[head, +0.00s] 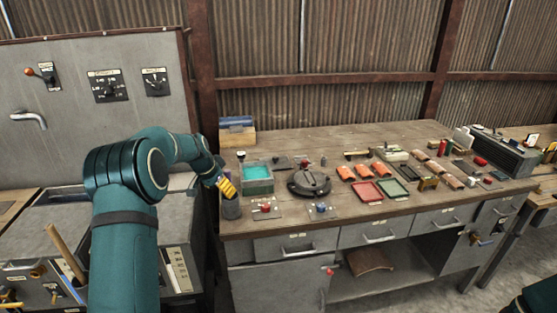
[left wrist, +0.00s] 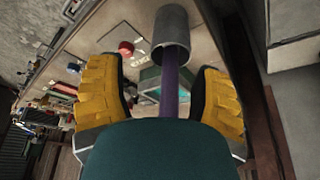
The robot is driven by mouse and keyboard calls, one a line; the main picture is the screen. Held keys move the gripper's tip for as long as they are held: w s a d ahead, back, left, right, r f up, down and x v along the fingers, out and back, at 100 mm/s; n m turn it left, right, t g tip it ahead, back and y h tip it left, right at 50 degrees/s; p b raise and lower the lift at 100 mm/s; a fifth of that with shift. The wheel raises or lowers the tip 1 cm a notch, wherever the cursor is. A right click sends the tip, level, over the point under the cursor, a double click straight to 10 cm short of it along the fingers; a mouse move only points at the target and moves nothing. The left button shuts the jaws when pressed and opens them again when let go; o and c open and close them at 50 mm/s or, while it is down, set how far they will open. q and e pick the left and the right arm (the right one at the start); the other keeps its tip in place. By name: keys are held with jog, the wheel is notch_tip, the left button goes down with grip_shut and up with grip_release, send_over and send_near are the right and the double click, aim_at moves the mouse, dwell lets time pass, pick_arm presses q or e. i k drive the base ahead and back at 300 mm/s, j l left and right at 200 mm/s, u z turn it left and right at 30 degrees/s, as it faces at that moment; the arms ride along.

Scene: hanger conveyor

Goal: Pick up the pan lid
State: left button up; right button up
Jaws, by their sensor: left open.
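A dark round disc with a raised middle (head: 309,182) lies on the workbench; it may be the pan lid, but I cannot tell for sure. My left gripper (head: 226,187) is to the left of this disc, at the bench's left front corner, just above a grey cylindrical cup (head: 231,209). In the left wrist view, its yellow fingers (left wrist: 168,98) are spread apart. A purple rod (left wrist: 170,85) runs between them toward the mouth of the grey cup (left wrist: 171,33). My right gripper is out of view.
A tray with a teal inside (head: 257,188) stands behind the cup. Small panels with red (head: 265,209) and blue (head: 321,209) knobs lie along the front edge. Red and green trays and orange pieces crowd the middle right. A grey control cabinet (head: 100,90) stands left.

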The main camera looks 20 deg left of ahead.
aim_at(283, 162)
jog(key=i, duration=1.35)
